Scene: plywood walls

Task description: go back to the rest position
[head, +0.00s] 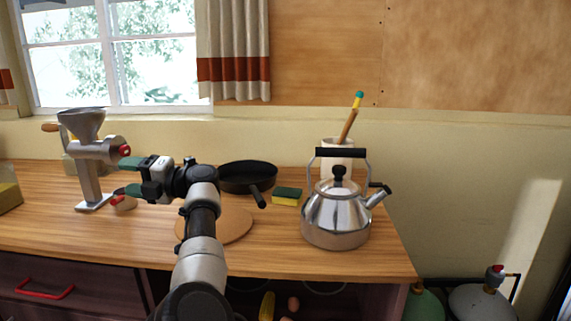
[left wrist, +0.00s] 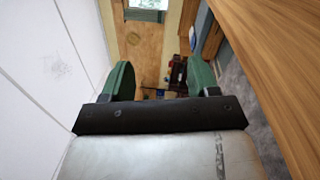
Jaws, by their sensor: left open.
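My left gripper (head: 127,177) is over the wooden counter (head: 270,259), its arm reaching in from the bottom of the head view. Its green fingers point left, toward the metal grinder (head: 88,150), and are spread apart with nothing seen between them. In the left wrist view the two green fingers of the left gripper (left wrist: 160,80) also stand apart with an empty gap. I cannot tell whether a finger touches the grinder. My right gripper is in neither view.
A black pan (head: 247,177), a sponge (head: 287,196) and a steel kettle (head: 337,216) stand to the right of the gripper. A round wooden board (head: 232,226) lies partly behind my arm. A white wall (left wrist: 40,80) is close in the left wrist view.

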